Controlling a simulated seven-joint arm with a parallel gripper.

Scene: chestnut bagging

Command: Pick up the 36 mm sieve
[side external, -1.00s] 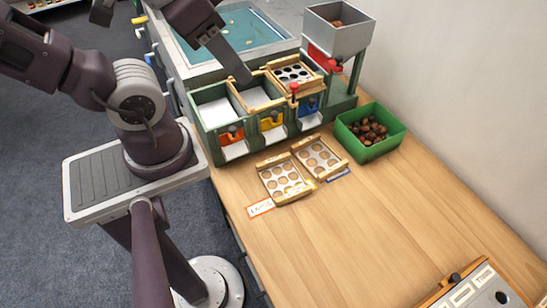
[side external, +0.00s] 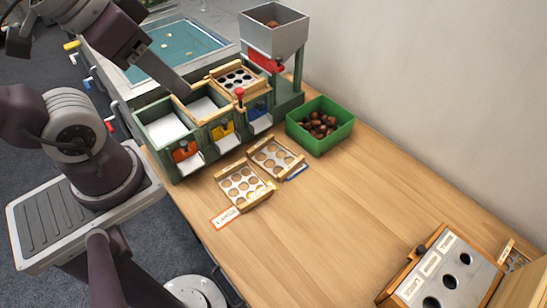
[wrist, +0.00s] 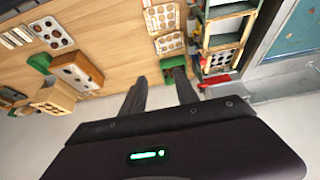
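Two wood-framed sieves lie on the table in front of the green sorting stand. The left sieve (side external: 243,187) is beside an orange-edged label and the right sieve (side external: 274,158) beside a blue one. Both also show in the wrist view, the left (wrist: 160,18) and the right (wrist: 169,43). A third sieve with dark holes (side external: 236,79) sits on the stand's right bay. I cannot read which is 36 mm. My gripper (side external: 186,88) appears above the stand's left and middle bays. In the wrist view my gripper (wrist: 160,92) has its fingers apart with nothing held.
The green stand (side external: 190,134) has white chutes and a grey hopper (side external: 274,30). A green crate of chestnuts (side external: 322,143) stands right of the sieves. A wooden panel with dark holes (side external: 447,274) is at the front right. The table between is clear.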

